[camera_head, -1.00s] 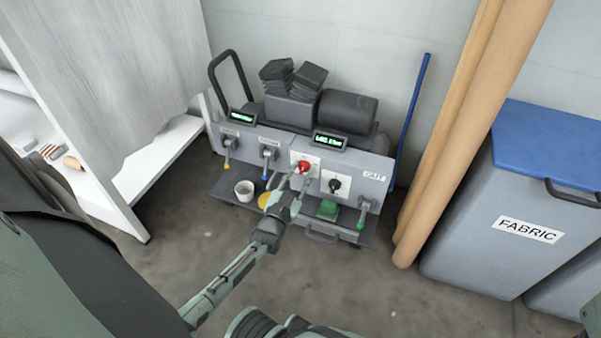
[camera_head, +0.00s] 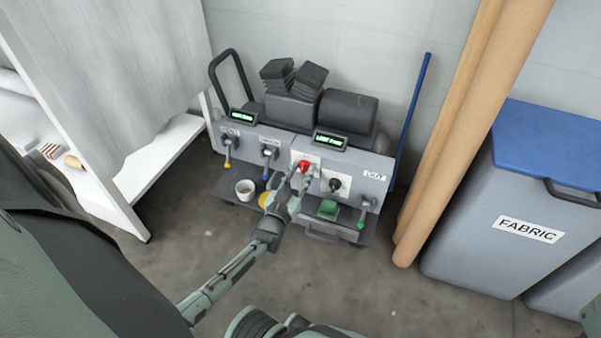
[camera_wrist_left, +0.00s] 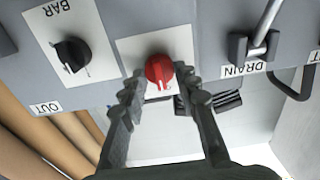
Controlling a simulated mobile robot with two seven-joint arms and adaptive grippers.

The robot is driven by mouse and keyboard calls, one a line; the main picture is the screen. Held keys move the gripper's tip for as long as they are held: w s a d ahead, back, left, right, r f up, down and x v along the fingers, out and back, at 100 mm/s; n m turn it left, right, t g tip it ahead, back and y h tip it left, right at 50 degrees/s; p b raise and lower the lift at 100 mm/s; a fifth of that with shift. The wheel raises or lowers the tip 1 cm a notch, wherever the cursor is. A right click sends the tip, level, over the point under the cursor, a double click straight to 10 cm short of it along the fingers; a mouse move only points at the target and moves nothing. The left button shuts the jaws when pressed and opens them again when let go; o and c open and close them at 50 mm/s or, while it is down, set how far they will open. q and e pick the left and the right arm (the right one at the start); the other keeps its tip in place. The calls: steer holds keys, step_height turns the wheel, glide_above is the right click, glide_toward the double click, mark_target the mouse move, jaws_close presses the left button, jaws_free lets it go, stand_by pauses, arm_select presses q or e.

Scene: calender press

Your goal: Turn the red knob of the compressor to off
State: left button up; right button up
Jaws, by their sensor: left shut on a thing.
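The compressor (camera_head: 280,148) is a grey panelled machine against the back wall. Its red knob (camera_head: 304,166) sits on a white plate in the middle of the front panel. In the left wrist view the red knob (camera_wrist_left: 158,70) shows a white mark toward the bottom of the picture. My left gripper (camera_head: 300,177) reaches it from the front. Its dark fingertips (camera_wrist_left: 160,84) are on either side of the knob, shut on it. Part of the knob's rim is hidden by the fingertips. My right gripper is not in view.
A black BAR knob (camera_wrist_left: 72,54) is beside the red one. A blue-lidded FABRIC bin (camera_head: 520,200) and brown rolls (camera_head: 440,150) are at right. A white shelf (camera_head: 140,170) is at left.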

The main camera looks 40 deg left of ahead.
arm_select(q)
steer(key=o, duration=1.1)
steer(key=shift+o, duration=0.2)
steer(key=shift+s, duration=0.1)
steer(key=shift+s+d+f, duration=0.1)
steer(key=shift+s, duration=0.25)
steer(key=v, duration=1.1)
steer(key=shift+s, duration=0.1)
